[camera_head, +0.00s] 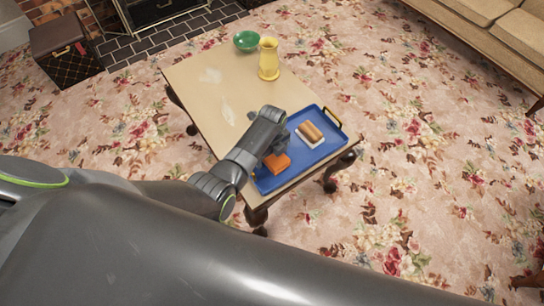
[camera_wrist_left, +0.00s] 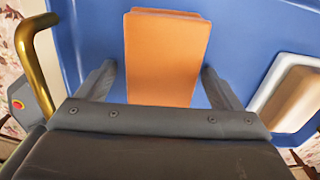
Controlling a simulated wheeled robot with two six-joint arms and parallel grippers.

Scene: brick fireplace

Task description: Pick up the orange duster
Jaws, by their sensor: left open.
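The orange duster (camera_head: 277,163) lies on the blue tray (camera_head: 327,152) near the tray's left end in the head view. In the left wrist view the duster (camera_wrist_left: 167,55) is a flat orange block, lying between the two dark fingers. My left gripper (camera_wrist_left: 158,85) is open, with one finger on either side of the duster and a gap showing at each side. In the head view my left gripper (camera_head: 268,145) is over the tray and hides part of the duster. My right gripper is not in view.
A brown-topped white block (camera_head: 311,133) lies on the tray beside the duster. The tray has gold handles. A yellow vase (camera_head: 268,60) and green bowl (camera_head: 246,40) stand at the far end of the wooden table (camera_head: 200,85).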

